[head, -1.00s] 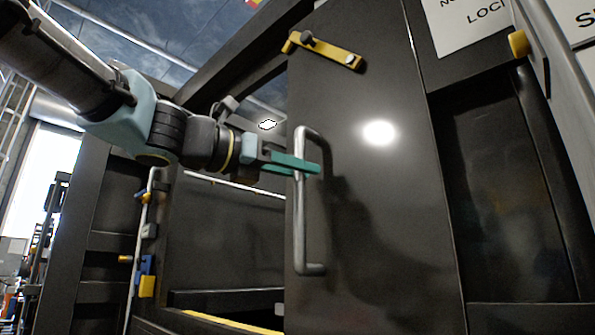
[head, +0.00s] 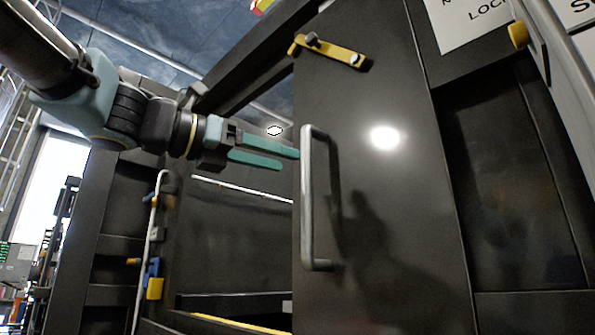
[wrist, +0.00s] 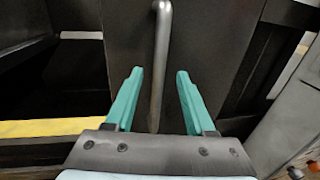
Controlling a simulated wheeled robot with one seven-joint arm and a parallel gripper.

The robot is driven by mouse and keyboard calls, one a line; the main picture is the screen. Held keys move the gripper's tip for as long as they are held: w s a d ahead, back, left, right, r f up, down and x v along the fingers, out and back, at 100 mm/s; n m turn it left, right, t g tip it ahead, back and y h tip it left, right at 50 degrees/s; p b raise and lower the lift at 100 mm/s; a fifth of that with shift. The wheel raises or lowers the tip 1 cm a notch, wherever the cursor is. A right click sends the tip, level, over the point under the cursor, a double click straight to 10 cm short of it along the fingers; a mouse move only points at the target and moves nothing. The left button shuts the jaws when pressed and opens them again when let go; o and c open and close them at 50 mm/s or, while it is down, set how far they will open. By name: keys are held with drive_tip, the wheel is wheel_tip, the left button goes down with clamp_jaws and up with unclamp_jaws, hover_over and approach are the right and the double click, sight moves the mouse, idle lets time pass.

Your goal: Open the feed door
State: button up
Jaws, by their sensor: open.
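The feed door (head: 385,210) is a dark panel that stands swung aside, with an open gap to its left in the head view. Its silver bar handle (head: 307,200) runs vertically near the door's left edge. My gripper (head: 290,159) has green fingers and is open, left of the handle and near its upper part. In the wrist view the handle (wrist: 160,60) shows between and beyond the open fingers (wrist: 156,75). The fingers do not grip it. A yellow latch bar (head: 330,52) is at the door's top.
The feed opening (head: 235,240) lies left of the door, with a yellow strip (head: 240,324) along its lower edge. A frame post with a thin rod (head: 150,240) and a blue-yellow lock (head: 154,280) stands at the left. A white sign (head: 480,20) is at upper right.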

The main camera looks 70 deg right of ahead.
drive_tip(key=shift+b+v, duration=0.35)
drive_tip(key=shift+v, duration=1.85)
drive_tip(key=w+a+f+t+y+p, duration=0.15)
drive_tip(key=w+f+t, duration=0.55)
drive_tip(key=w+f, duration=0.85)
drive_tip(key=w+a+f+m+t+y+p, duration=0.1)
drive_tip(key=w+a+f+t+y, duration=0.1)
drive_tip(key=w+a+f, duration=0.5)
drive_tip(key=w+a+f+m+t+y+p, duration=0.1)
drive_tip(key=w+a+f+t+y, duration=0.15)
drive_tip(key=w+a+f, duration=0.4)
drive_tip(key=w+a+f+m+y+p, duration=0.1)
drive_tip(key=w+a+f+m+y, duration=0.1)
drive_tip(key=a+f, duration=0.45)
drive_tip(key=w+a+f+m+y+p, duration=0.1)
drive_tip(key=w+a+f+m+y, duration=0.15)
drive_tip(key=a+f, duration=0.4)
drive_tip(key=s+a+f+m+y, duration=0.2)
drive_tip(key=a+f+m, duration=0.1)
drive_tip(key=a, duration=0.5)
drive_tip(key=s+a+f+m+y+p, duration=0.1)
drive_tip(key=s+a+f+m+y, duration=0.1)
drive_tip(key=a+f, duration=0.4)
drive_tip(key=a+m, duration=0.1)
drive_tip(key=a, duration=0.1)
drive_tip(key=shift+s+a+f, duration=0.3)
drive_tip(key=shift+s+a, duration=0.05)
